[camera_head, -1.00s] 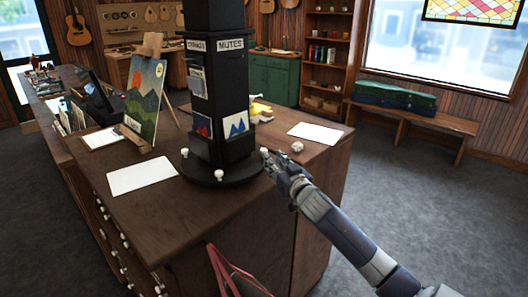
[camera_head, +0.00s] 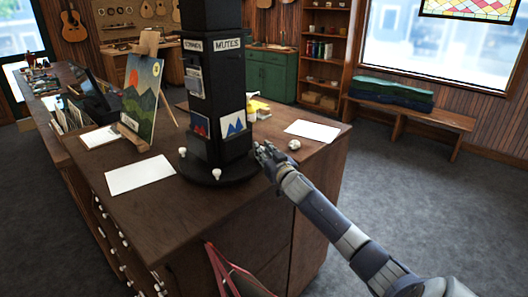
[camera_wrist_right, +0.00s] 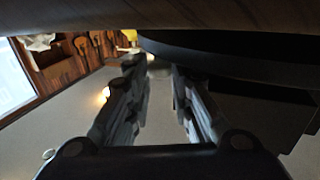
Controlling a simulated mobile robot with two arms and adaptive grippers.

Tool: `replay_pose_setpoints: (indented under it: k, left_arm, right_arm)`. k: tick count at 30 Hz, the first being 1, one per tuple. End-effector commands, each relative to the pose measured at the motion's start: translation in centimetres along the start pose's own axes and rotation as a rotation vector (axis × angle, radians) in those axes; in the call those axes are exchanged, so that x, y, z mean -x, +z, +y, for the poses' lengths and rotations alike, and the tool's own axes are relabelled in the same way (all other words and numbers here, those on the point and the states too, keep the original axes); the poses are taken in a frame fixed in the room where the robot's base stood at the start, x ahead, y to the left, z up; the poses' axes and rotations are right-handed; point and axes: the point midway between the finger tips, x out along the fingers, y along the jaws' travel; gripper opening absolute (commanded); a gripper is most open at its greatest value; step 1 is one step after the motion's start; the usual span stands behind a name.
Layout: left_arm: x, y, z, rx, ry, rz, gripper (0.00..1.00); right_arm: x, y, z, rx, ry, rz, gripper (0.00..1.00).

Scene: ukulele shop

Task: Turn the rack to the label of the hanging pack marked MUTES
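The rack (camera_head: 213,100) is a black square column on a round black base (camera_head: 205,174) on the counter. The white MUTES label (camera_head: 228,43) is high on its right-hand face, with a blue mountain card (camera_head: 233,125) lower down. The left-hand face has another label (camera_head: 193,45), hard to read. White knobs (camera_head: 216,174) stand on the base rim. My right gripper (camera_head: 262,151) is at the base's right edge; in the right wrist view its fingers (camera_wrist_right: 161,70) are apart beside the dark base (camera_wrist_right: 240,55). Whether a knob lies between them is unclear. My left gripper is out of view.
A mountain painting on an easel (camera_head: 143,95) stands left of the rack. White sheets lie on the counter at the left (camera_head: 140,174) and right (camera_head: 312,131). A small white object (camera_head: 294,145) sits right of the gripper. A red strap (camera_head: 225,270) hangs at the counter front.

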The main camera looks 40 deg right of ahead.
Motion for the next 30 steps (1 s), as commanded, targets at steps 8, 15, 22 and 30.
replay_pose_setpoints:
  k: [8, 15, 22, 30]
  left_arm:
    - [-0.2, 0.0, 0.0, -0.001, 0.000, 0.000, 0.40]
    - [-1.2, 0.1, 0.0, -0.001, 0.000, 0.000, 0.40]
    - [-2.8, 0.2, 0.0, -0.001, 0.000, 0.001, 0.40]
    - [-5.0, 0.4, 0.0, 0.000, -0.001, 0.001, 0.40]
  right_arm:
    - [0.2, 0.1, -0.6, -0.004, 0.017, 0.003, 0.00]
    - [1.4, 0.1, -1.7, -0.007, 0.122, 0.009, 0.00]
    - [2.6, 0.2, -2.7, -0.009, 0.235, 0.010, 0.00]
    - [3.8, 0.1, -3.8, -0.005, 0.358, 0.009, 0.00]
